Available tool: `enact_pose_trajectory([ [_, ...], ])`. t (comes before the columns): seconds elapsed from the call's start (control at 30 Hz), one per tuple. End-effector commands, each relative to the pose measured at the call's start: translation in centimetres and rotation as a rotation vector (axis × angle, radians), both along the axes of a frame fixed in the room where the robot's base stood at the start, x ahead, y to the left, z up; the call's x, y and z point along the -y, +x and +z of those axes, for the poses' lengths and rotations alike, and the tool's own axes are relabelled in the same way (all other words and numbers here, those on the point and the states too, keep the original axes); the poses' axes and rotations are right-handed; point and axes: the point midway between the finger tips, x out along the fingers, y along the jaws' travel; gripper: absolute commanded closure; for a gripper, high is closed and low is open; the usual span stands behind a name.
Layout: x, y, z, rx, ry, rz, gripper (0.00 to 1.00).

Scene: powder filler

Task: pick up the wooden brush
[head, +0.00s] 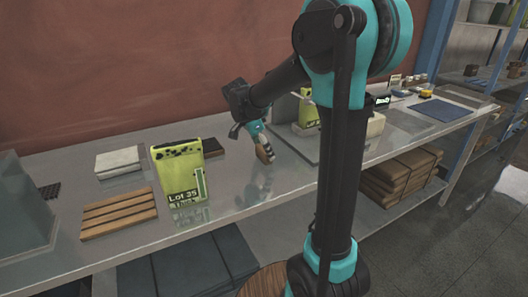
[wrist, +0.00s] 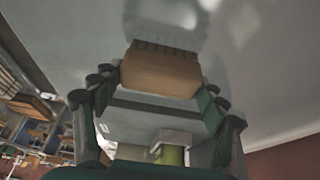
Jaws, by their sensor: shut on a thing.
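The wooden brush (wrist: 160,72) shows in the wrist view as a tan wooden block with a row of dark bristles on its far edge. My gripper (wrist: 157,84) has one finger on each side of the block and is shut on it. In the head view the brush (head: 265,154) is a small brown piece below my gripper (head: 262,146), over the middle of the grey worktop (head: 235,205). I cannot tell whether the brush touches the worktop. Part of it is hidden by the fingers.
A yellow-green "Lot 35" bag (head: 178,172) stands to the left, with a slatted wooden piece (head: 119,213) and a white block (head: 117,161) nearby. Behind my arm are another green bag (head: 308,110) and a pale block (head: 375,124). The worktop in front of the brush is clear.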

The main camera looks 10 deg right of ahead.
Motion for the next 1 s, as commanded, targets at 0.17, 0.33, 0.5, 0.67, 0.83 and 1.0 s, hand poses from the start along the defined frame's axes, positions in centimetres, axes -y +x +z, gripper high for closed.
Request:
enact_pose_trajectory([
  [0.17,0.0,0.0,1.4,0.0,0.0,0.0,0.57],
  [0.33,0.0,0.0,4.8,0.0,0.0,0.0,0.57],
  [0.5,0.0,0.0,9.6,0.0,0.0,0.0,0.57],
  [0.67,0.0,0.0,13.8,0.0,0.0,0.0,0.57],
  [0.83,0.0,0.0,17.2,0.0,0.0,0.0,0.57],
  [1.0,0.0,0.0,19.1,0.0,0.0,0.0,0.57],
])
